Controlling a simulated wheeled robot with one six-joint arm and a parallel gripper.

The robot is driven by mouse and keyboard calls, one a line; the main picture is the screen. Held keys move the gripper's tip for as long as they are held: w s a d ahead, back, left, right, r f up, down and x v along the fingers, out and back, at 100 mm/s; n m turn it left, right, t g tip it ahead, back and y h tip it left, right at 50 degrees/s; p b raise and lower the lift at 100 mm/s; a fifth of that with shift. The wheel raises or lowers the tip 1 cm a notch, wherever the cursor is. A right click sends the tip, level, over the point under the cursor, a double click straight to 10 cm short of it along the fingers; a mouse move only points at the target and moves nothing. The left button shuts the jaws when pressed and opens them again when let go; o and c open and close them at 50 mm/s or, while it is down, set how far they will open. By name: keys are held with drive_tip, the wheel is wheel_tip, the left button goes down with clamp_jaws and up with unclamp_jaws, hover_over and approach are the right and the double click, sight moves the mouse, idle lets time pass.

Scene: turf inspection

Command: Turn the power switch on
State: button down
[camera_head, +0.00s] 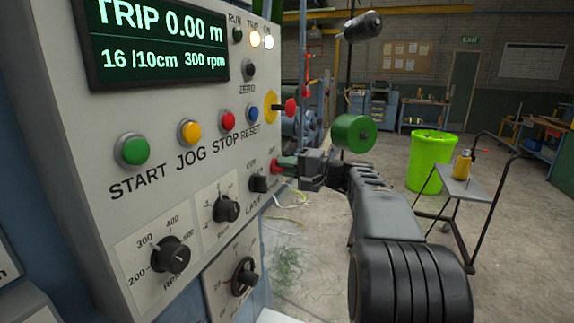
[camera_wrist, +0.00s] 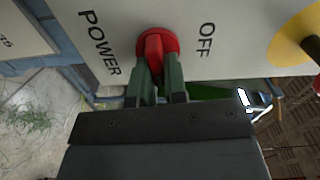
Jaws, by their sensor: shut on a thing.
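The power switch is a red rotary knob with a raised grip bar on the right edge of the grey control panel (camera_head: 95,125). It shows in the head view (camera_head: 275,167) partly behind my fingers, and in the wrist view (camera_wrist: 157,42) between the words POWER and OFF. My gripper (camera_head: 287,164) reaches it from the right. In the wrist view its two green fingers (camera_wrist: 160,78) are shut on the knob's bar, one on each side. An ON label cannot be made out beside the knob.
A red and yellow emergency stop (camera_head: 289,107) sticks out just above the switch. Several buttons and black knobs (camera_head: 171,254) cover the panel to the left. A lime bin (camera_head: 430,160) and a cart (camera_head: 466,184) stand at right. The floor between is open.

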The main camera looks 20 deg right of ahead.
drive_tip(key=shift+m, duration=0.7)
drive_tip(key=c, duration=1.2)
unclamp_jaws()
drive_tip(key=shift+o, duration=0.2)
drive_tip(key=b+v, duration=0.1)
drive_tip(key=v, duration=1.2)
drive_tip(key=shift+s+d, duration=0.25)
drive_tip(key=shift+s, duration=0.1)
